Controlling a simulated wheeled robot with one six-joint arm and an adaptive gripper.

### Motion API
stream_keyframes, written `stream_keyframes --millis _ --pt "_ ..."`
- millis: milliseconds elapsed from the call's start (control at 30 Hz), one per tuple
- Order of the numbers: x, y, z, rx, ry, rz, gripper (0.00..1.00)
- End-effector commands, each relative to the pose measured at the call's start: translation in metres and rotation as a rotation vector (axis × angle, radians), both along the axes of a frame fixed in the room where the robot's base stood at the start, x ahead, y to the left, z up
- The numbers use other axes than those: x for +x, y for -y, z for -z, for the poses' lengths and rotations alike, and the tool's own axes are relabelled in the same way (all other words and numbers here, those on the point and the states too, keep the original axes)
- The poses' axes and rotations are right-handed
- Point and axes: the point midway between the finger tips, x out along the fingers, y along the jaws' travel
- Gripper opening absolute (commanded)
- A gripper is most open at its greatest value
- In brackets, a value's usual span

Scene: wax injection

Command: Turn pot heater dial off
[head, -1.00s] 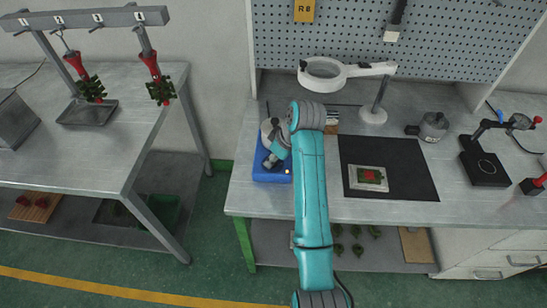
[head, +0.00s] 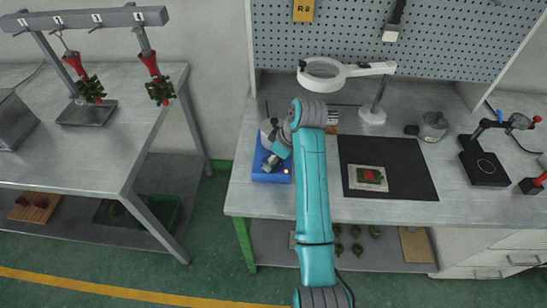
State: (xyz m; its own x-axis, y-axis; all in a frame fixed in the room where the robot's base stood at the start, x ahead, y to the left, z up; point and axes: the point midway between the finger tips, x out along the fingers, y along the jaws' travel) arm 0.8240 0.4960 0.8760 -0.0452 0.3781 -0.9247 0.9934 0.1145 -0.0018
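The pot heater (head: 268,177) is a blue box on the left part of the workbench, with a light metal pot (head: 267,127) partly visible at its back. A small yellowish spot (head: 286,171) shows on its front right; I cannot tell whether it is the dial or a lamp. My gripper (head: 269,164) points down at the top of the blue box, close to its front. My teal arm covers the right side of the heater. The fingers are too small to tell open from shut, and contact with the dial cannot be made out.
A black mat (head: 400,188) with a red and green piece on a pale plate lies right of my arm. A magnifier lamp (head: 372,113) stands behind it. A grey table (head: 120,150) stands left across a gap.

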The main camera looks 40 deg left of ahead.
Motion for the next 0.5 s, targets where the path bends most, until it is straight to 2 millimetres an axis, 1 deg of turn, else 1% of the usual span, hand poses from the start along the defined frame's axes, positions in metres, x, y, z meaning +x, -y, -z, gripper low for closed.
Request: stream_keyframes --millis 167,267,367,500 --pt "0.000 0.000 -0.001 0.001 0.001 -0.001 0.56" --pt "0.001 0.001 -0.007 0.003 0.003 0.000 0.56" --pt "0.002 0.006 -0.018 0.003 0.003 0.000 0.56" --pt "0.003 0.015 -0.039 0.003 0.003 0.000 0.56"
